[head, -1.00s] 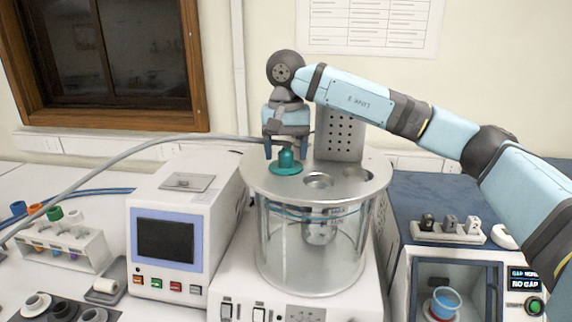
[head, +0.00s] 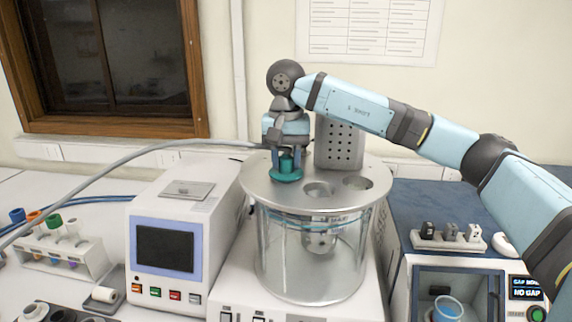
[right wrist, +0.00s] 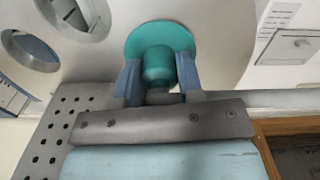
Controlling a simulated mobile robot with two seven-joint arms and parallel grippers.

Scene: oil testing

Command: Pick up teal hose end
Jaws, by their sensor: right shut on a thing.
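The teal hose end (head: 286,174) stands on the metal lid (head: 262,192) of the glass bath, at the lid's back left. It has a wide round flange and a narrower neck. My right gripper (head: 286,160) comes down on it from above and is shut on its neck. In the right wrist view the two blue fingers (right wrist: 158,82) sit on either side of the teal neck, with the round teal flange (right wrist: 160,36) beyond them. A grey hose (head: 120,160) runs from the left towards the gripper. My left gripper is not in view.
Two open holes (head: 318,189) in the lid lie right of the hose end. A perforated metal box (head: 340,143) stands close behind. A white device with a screen (head: 165,250) is at left, a blue-topped device (head: 440,203) at right. A vial rack (head: 62,256) stands far left.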

